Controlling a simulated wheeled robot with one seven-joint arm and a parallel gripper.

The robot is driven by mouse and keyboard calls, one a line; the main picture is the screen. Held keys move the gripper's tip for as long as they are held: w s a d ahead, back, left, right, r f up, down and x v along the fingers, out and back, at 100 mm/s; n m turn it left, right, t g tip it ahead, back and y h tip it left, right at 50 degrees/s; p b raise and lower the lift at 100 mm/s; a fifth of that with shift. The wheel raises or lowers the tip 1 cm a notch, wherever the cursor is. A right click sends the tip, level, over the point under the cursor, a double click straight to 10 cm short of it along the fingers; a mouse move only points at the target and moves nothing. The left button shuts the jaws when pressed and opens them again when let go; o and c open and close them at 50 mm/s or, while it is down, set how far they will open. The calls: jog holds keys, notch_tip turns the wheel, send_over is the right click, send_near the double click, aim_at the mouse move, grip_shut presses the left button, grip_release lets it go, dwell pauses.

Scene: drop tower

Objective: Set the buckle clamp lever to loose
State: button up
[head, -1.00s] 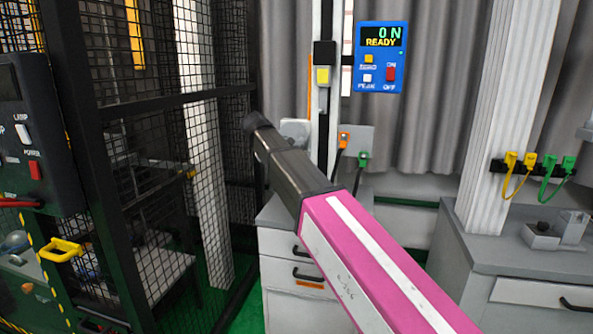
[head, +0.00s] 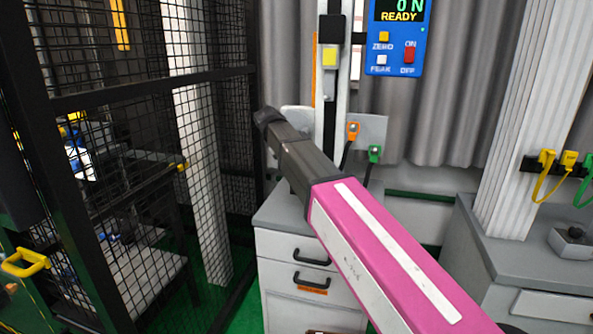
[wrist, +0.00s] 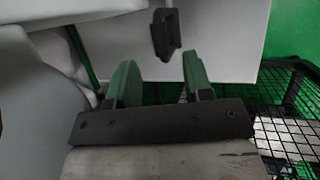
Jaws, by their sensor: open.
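I cannot make out the buckle clamp or its lever in either view. My gripper (wrist: 160,76) shows in the wrist view with two green fingers standing apart on a dark bar, and nothing is between them. A dark handle-like part (wrist: 164,36) on a pale face lies beyond the fingers, apart from them. In the head view my pink and black arm reaches up and left in front of the grey drawer cabinet (head: 300,245). Its far end hides part of what is behind, and I cannot see the fingers there.
A black mesh cage (head: 135,150) with a yellow handle (head: 27,263) fills the left. A grey bench (head: 490,265) stands right. Green floor shows between.

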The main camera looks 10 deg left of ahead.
jog(key=shift+x, duration=2.4)
jog(key=shift+s, duration=0.1)
grip_shut()
